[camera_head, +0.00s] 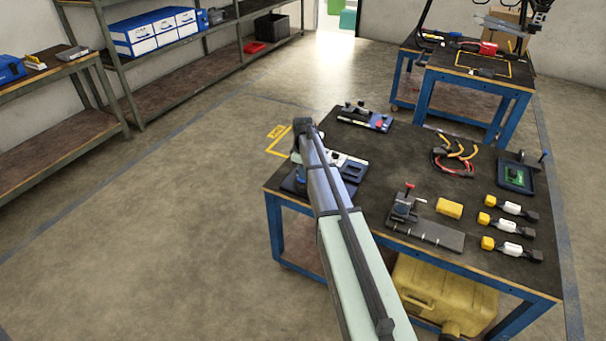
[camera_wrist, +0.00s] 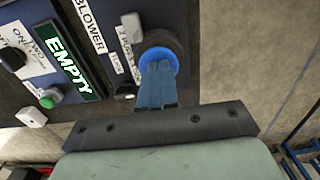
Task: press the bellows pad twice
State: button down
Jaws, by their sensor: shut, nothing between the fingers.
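The bellows pad is most likely the round dark pad with a bright blue ring (camera_wrist: 180,57) at the top middle of the wrist view, beside a "BLOWER" label. My gripper (camera_wrist: 157,68) is shut and empty, its blue fingers side by side. The fingertips overlap the ring's lower left part; I cannot tell whether they press or only hover. The fingers hide part of the pad. In the head view my arm covers most of the blue-based device (camera_head: 294,184) at the bench's left end, and the pad and fingers are hidden there.
Left of the pad are a green "EMPTY" sign (camera_wrist: 72,62), a green knob (camera_wrist: 50,97), a black knob (camera_wrist: 12,60) and a white block (camera_wrist: 31,117). The bench (camera_head: 400,160) also holds a vise (camera_head: 406,205), a yellow block (camera_head: 449,208) and cables (camera_head: 455,155).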

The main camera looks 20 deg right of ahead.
notch_tip(320, 180, up, 13)
dwell(0.4)
jog(key=shift+r, duration=0.1)
dwell(0.8)
jog(key=shift+r, duration=0.8)
notch_tip(320, 180, down, 14)
dwell(0.4)
